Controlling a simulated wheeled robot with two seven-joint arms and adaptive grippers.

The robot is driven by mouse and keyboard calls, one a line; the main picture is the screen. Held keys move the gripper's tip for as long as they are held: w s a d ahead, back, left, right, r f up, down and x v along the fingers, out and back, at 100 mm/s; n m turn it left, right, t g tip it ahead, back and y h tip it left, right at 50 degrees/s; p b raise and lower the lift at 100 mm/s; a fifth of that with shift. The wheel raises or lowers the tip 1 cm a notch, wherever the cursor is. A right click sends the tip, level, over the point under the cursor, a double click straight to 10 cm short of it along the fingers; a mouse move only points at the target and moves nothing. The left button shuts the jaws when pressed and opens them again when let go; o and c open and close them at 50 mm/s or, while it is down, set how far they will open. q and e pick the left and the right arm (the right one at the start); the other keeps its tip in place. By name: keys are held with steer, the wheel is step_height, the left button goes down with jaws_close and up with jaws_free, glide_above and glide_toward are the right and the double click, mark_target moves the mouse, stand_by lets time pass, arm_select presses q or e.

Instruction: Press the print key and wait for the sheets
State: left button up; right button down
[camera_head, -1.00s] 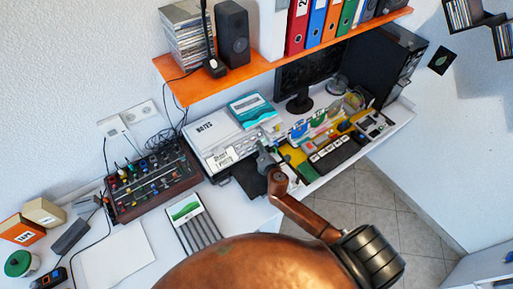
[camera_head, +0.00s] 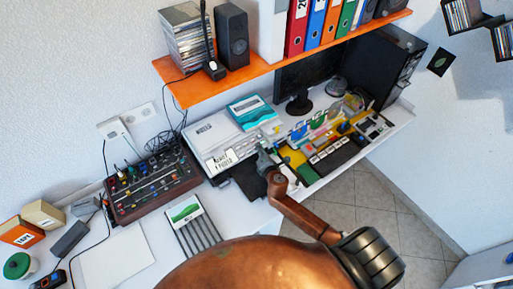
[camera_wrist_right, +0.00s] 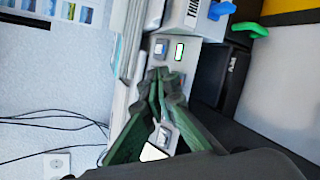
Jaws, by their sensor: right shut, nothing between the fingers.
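The white printer (camera_head: 215,138) stands on the desk against the wall, with a label card (camera_head: 222,160) on its front and a teal-and-white pack (camera_head: 251,112) on top. My right gripper (camera_head: 263,158) is at the printer's front right corner. In the right wrist view the shut, empty fingers (camera_wrist_right: 158,85) point at a light panel with a small square key (camera_wrist_right: 160,49) and a green-rimmed key or light (camera_wrist_right: 180,52). A gap seems to remain between fingertips and panel; contact is hard to judge. A dark tray (camera_head: 248,180) sits below the printer front. No sheet is clearly visible on it. My left gripper is out of view.
A mixer (camera_head: 150,185) with cables is left of the printer. An orange shelf (camera_head: 215,88) with a speaker (camera_head: 231,35) hangs above. To the right are a cluttered desk organiser (camera_head: 318,125), a monitor (camera_head: 310,75) and a dark computer tower (camera_head: 385,65).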

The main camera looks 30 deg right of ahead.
steer(key=shift+w+f, duration=0.1)
steer(key=shift+f, duration=0.05)
stand_by(0.3)
steer(key=shift+w+f+b, duration=0.15)
steer(key=shift+f+b, duration=0.05)
steer(key=shift+b, duration=0.1)
steer(key=shift+w+f+b, duration=0.15)
steer(key=shift+f+b, duration=0.15)
steer(key=shift+f, duration=0.1)
stand_by(0.6)
steer(key=shift+r, duration=0.1)
steer(key=shift+s+r+p, duration=0.4)
steer(key=shift+r+p, duration=0.25)
steer(key=shift+p, duration=0.15)
